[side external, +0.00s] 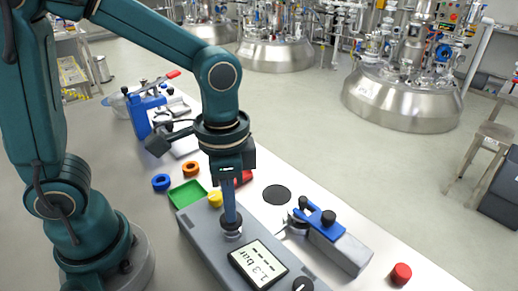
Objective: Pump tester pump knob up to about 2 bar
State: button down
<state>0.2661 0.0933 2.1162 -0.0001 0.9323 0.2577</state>
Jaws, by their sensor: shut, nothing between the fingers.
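The tester is a long grey box (206,240) on the white bench, below the arm in the side view. Its display (258,264) is turned in the picture and appears to read 1.3 bar. The dark pump knob (232,228) stands upright on a light collar on the tester's top. My gripper (230,216) points straight down with its blue fingers shut and empty. The fingertips are right over the knob and appear to touch its top, though the exact contact is too small to tell. Part of the knob's top is hidden by the fingers.
A grey block with a blue clamp (322,220) stands right of the tester. A green tray (187,194), coloured rings and a red cap (401,273) lie around. A blue fixture (146,112) stands farther back.

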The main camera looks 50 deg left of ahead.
jog(key=shift+f, duration=0.5)
jog(key=shift+r, duration=2.25)
jog(key=shift+f, duration=0.1)
jog(key=shift+f, duration=2.15)
jog(key=shift+r, duration=2.25)
jog(key=shift+r, duration=0.1)
